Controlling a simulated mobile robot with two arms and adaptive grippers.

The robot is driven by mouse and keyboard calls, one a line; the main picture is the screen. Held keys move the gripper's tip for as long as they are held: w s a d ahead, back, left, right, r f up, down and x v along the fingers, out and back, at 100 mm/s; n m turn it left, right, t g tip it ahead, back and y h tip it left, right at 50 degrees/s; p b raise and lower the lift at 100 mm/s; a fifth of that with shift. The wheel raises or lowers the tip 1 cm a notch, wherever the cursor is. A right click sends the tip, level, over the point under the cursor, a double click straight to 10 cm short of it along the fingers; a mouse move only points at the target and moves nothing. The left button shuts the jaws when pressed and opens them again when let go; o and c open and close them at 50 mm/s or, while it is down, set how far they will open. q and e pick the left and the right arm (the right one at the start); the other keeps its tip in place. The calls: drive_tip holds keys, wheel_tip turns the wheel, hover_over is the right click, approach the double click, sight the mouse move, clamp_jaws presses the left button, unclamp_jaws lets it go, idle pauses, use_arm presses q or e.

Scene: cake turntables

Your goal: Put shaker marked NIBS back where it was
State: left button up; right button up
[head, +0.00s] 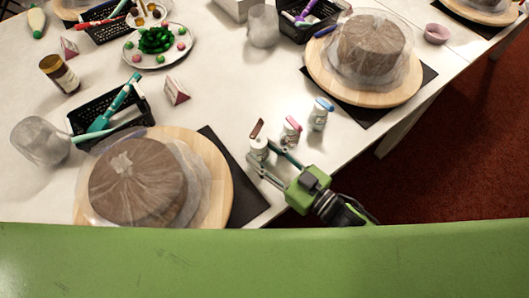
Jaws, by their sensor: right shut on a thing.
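Three small white shakers stand in a row near the table's right edge: a brown-topped shaker (259,148), a pink-topped shaker (290,132) and a blue-topped shaker (319,116). Their markings are too small to read, so I cannot tell which is NIBS. My right gripper (268,160) is at the brown-topped shaker, the nearest of the three, with its fingers shut on it. The shaker looks upright; I cannot tell whether its base touches the table. The gripper's fingers hide part of its lower body. My left gripper is out of view.
Another wrapped cake (370,42) stands at upper right. The table middle is clear.

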drive_tip(key=o, duration=1.2)
drive_tip(key=shift+f, duration=0.15)
drive_tip(key=shift+o, duration=0.2)
drive_tip(key=shift+s+d, duration=0.2)
drive_tip(key=b+v, duration=0.1)
drive_tip(key=v, duration=0.9)
drive_tip(key=shift+s+d, duration=0.1)
drive_tip(key=shift+s, duration=0.05)
drive_tip(key=shift+s+d, duration=0.35)
drive_tip(key=shift+d, duration=0.1)
